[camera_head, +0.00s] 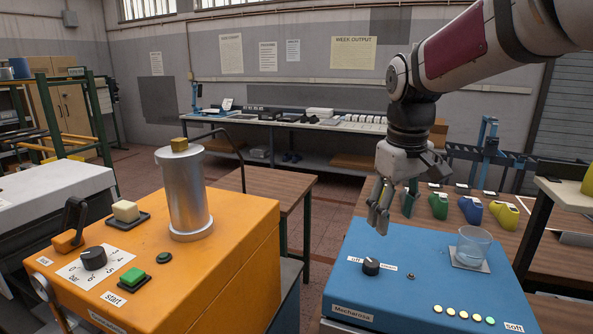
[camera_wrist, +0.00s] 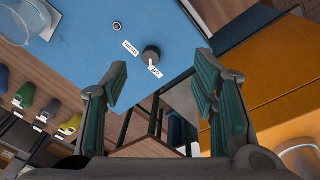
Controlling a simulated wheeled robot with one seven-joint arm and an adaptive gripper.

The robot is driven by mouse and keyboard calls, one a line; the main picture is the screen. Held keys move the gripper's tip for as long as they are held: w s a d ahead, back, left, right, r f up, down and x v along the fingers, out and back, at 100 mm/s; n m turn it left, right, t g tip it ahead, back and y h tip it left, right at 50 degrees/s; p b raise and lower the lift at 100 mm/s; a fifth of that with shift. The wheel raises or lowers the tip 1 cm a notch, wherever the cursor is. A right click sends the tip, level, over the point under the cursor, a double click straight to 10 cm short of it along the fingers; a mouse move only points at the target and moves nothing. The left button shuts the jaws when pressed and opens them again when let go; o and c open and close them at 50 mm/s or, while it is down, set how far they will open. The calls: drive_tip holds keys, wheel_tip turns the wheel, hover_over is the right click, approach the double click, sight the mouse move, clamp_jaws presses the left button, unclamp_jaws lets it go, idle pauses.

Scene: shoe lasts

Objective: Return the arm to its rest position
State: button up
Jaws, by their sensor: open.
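My gripper (camera_head: 382,205) hangs from the arm above the back left part of the blue machine (camera_head: 400,302). It is open and empty; in the wrist view its two fingers (camera_wrist: 160,92) stand well apart with nothing between them. The black knob (camera_head: 371,266) on the blue machine is below the fingertips, apart from them. The knob also shows in the wrist view (camera_wrist: 152,54), ahead of the gap between the fingers. My arm reaches in from the upper right of the head view.
A glass beaker (camera_head: 474,243) stands on the blue machine's right side. The orange machine (camera_head: 240,275), with a metal cylinder (camera_head: 184,195) on top, stands to the left. Several coloured shoe lasts (camera_head: 471,209) are on the brown table behind. A gap separates the two machines.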

drive_tip(key=s+m+t, duration=0.4)
drive_tip(key=s, duration=1.9)
drive_tip(key=shift+f+m, duration=0.25)
drive_tip(key=shift+m, duration=0.15)
drive_tip(key=shift+d, duration=0.1)
